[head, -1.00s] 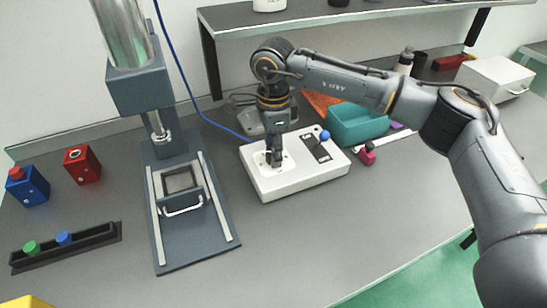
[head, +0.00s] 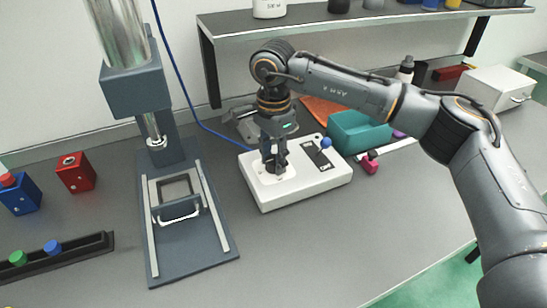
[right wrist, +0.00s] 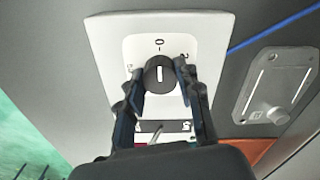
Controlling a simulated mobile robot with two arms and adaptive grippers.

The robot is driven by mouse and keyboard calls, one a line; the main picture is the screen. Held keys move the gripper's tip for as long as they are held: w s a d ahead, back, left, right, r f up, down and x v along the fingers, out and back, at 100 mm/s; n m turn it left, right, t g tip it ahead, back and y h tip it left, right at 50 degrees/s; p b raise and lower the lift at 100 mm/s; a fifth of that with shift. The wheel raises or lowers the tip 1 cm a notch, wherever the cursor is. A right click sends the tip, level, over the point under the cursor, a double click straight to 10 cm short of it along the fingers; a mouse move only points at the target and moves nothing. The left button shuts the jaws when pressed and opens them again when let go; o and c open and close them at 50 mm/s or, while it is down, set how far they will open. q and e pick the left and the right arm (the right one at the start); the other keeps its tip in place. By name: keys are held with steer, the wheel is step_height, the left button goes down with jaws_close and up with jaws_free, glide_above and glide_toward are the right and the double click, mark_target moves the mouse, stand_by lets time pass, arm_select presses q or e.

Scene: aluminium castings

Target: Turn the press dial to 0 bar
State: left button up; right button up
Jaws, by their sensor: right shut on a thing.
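The press dial (right wrist: 160,74) is a dark round knob with a white line on a white plate of the control box (head: 325,181). In the right wrist view its white line stands nearly upright, in line with the 0 mark at the top of the plate; other scale marks show at the sides, partly covered by the fingers. My right gripper (head: 274,171) points down over the box and is shut on the dial; its fingers (right wrist: 160,76) sit on either side of the knob in the right wrist view. My left gripper is not in view.
A blue-ball lever (head: 325,142) stands on the same box, right of the gripper. The press (head: 150,205) stands to the left. A teal bin (head: 358,133) and pink object (head: 371,162) lie to the right. The front table is clear.

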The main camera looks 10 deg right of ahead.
mark_target(273, 159)
steer(key=o, duration=1.1)
steer(key=shift+o, duration=0.2)
steer(key=shift+r, duration=0.1)
step_height(273, 159, up, 12)
